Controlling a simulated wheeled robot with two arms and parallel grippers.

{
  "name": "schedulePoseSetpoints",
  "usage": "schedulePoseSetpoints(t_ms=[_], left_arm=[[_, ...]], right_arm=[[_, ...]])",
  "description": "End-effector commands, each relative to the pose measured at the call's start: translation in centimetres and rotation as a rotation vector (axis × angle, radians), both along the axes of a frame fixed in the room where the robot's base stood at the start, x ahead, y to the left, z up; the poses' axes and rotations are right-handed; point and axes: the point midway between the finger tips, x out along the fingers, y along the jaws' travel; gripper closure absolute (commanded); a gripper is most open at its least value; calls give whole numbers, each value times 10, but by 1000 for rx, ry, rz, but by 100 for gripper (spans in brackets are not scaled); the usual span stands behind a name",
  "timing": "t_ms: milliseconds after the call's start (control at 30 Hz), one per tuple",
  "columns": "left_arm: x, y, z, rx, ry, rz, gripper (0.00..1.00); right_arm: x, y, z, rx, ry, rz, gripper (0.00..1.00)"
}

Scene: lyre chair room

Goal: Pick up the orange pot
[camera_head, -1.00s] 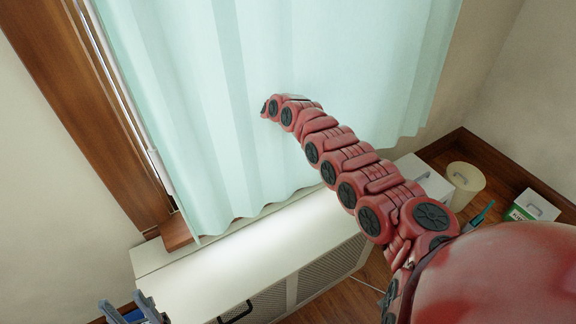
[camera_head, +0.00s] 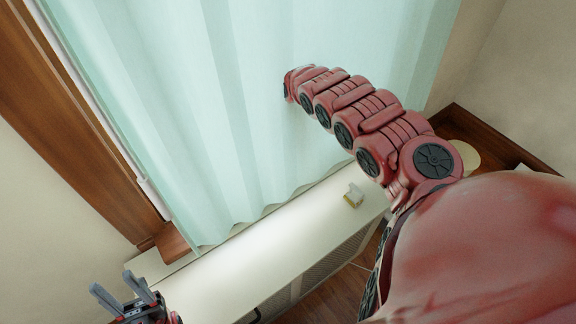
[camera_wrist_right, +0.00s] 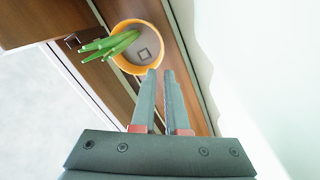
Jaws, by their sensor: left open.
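The orange pot (camera_wrist_right: 137,67) shows in the right wrist view, seen from above, with dark soil and green pointed leaves. It is near a brown wooden surface at the top of the view. My right gripper (camera_wrist_right: 160,72) points at it, with a narrow gap between its fingers and nothing visible in the gap. The fingertips appear close to the pot's lower rim; I cannot tell whether they touch. My left gripper (camera_head: 112,284) is open and empty at the bottom left of the head view. I do not see the pot in the head view.
A pale green curtain (camera_head: 240,110) hangs above a long white cabinet (camera_head: 235,265). A small whitish object (camera_head: 353,195) lies on the cabinet's right end. A brown wooden frame (camera_head: 75,125) stands left. A large red segmented shape blocks the right of the head view.

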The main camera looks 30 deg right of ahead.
Motion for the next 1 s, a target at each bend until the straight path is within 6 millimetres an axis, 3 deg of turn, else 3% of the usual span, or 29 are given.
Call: schedulePoseSetpoints(t_ms=[100,200,467,800,1000], left_arm=[[0,0,1,0,0,0,50],[0,0,1,0,0,0,50],[0,0,2,0,0,0,50],[0,0,5,0,0,0,50],[0,0,5,0,0,0,50]], right_arm=[[0,1,-24,5,3,-1,88],[2,1,-37,6,3,0,88],[4,-2,-49,1,-1,0,88],[5,-8,-88,5,-2,-1,88],[5,-10,-98,1,0,-2,88]])
